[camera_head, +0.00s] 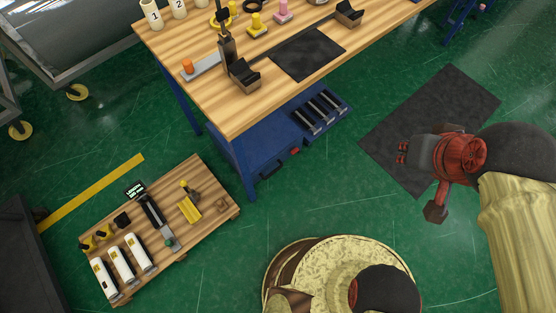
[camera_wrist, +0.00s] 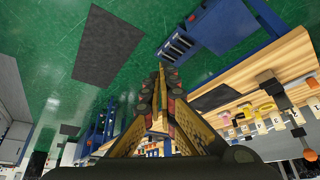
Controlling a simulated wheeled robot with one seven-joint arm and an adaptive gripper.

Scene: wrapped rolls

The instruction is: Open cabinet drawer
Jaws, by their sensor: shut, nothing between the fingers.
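A blue cabinet (camera_head: 262,148) stands under the wooden workbench. A dark section with several pale bars (camera_head: 320,112) shows on its right part. I cannot tell from here whether these are drawer fronts or a tray. The cabinet also shows in the wrist view (camera_wrist: 228,28), with the barred section (camera_wrist: 178,46) at its left. My gripper (camera_head: 403,152) is right of the cabinet, above the dark floor mat, and clearly apart from it. In the wrist view its fingers (camera_wrist: 162,78) are shut together and empty, pointing towards the barred section.
The workbench top (camera_head: 200,88) overhangs the cabinet and carries several small items. A dark mat (camera_head: 385,140) lies on the green floor. A low wooden pallet (camera_head: 215,180) with white rolls and tools stands at lower left. Floor between cabinet and mat is clear.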

